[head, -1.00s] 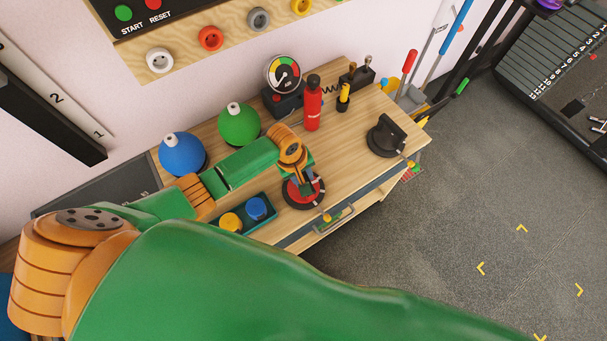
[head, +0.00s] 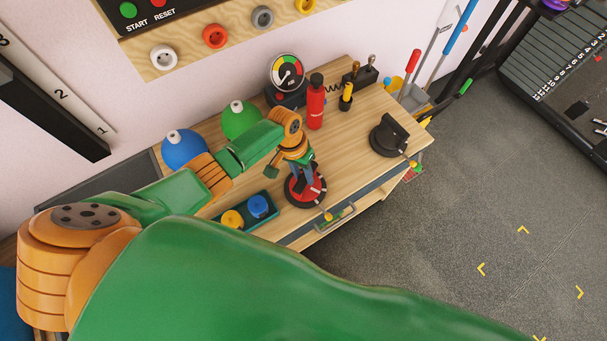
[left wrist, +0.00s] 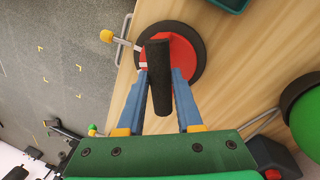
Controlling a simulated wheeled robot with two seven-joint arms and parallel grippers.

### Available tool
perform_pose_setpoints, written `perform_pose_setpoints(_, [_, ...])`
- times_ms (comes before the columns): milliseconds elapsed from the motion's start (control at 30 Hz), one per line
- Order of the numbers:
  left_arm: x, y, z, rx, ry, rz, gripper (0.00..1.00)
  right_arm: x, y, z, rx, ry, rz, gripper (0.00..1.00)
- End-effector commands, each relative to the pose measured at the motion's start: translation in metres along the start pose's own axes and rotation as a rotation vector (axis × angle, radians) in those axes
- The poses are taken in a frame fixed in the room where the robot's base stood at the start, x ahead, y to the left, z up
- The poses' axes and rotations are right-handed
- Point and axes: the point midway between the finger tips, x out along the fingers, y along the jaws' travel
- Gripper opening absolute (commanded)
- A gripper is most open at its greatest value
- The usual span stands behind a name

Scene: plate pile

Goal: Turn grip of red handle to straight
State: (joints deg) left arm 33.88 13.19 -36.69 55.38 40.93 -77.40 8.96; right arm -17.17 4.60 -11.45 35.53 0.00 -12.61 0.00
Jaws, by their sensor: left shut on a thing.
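The red handle (head: 318,188) is a round black base with a red disc, near the table's front edge. In the left wrist view its red disc (left wrist: 186,55) carries a black bar grip (left wrist: 158,85) that runs nearly up and down the picture, slightly tilted. A pale mark shows on the disc left of the grip. My left gripper (head: 302,174) reaches down onto the handle from above. In the left wrist view its blue fingers (left wrist: 162,78) are on either side of the grip, shut on it. In the head view the gripper hides most of the grip. My right gripper is not in view.
A black handle (head: 389,135) stands to the right. A red bottle (head: 315,105) and a gauge (head: 287,72) stand behind. A green ball (head: 239,120), a blue ball (head: 183,150) and a tray with yellow and blue knobs (head: 258,206) lie left. Bare wood (head: 350,165) lies between the handles.

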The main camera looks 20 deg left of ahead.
Motion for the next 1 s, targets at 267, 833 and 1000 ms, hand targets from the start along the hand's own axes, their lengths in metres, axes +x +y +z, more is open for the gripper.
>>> perform_pose_setpoints(267, [0.002, -0.002, -0.001, 0.223, -0.045, 0.0, 0.0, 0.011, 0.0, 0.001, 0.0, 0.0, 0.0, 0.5])
perform_pose_setpoints(833, [0.0, -0.002, -0.002, 0.444, -0.089, -0.001, 0.0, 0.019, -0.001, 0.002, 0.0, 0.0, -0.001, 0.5])
perform_pose_setpoints(1000, [0.0, -0.002, -0.002, 0.454, -0.091, -0.001, 0.0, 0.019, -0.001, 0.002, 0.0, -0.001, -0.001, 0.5])
